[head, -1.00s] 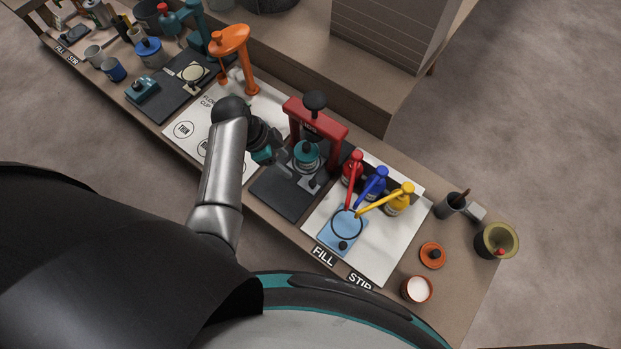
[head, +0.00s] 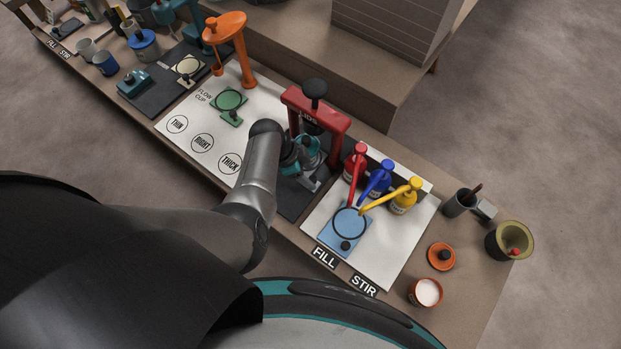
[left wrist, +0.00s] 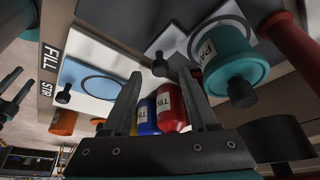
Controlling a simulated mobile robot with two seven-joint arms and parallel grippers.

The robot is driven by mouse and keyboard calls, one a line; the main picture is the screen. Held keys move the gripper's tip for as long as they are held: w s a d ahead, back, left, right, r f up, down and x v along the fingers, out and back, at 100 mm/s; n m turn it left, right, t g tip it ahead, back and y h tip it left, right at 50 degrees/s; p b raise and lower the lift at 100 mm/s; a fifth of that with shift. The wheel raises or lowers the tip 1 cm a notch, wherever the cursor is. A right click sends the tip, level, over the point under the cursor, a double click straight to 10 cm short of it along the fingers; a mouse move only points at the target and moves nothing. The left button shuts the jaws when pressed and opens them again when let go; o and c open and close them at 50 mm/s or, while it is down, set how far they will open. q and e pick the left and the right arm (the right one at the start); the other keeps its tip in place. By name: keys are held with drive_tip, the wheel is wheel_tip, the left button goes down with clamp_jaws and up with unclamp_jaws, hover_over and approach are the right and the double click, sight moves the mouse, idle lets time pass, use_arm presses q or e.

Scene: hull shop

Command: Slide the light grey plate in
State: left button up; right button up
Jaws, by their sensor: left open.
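The light grey plate (left wrist: 185,38) lies on the dark base under the teal paint can (left wrist: 236,68) in the left wrist view. Its dark knob (left wrist: 160,66) stands toward my fingertips. In the head view my left gripper (head: 308,180) is at the front of the red press (head: 318,112) and hides most of the plate. In the left wrist view my left gripper (left wrist: 161,77) is open, with the knob showing between its fingertips. I cannot tell whether either finger touches it.
Right of the press, red, blue and yellow pump bottles (head: 377,182) stand behind a blue plate (head: 349,230) on a white mat. Left is a green plate (head: 230,105) on the flow-cup sheet, beside an orange stand (head: 237,50). An orange lid (head: 441,256) lies at the right.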

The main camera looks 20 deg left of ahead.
use_arm(q)
drive_tip(key=shift+b+x, duration=0.35)
drive_tip(key=shift+x, duration=0.6)
clamp_jaws()
idle(0.8)
drive_tip(key=shift+w+f, duration=0.1)
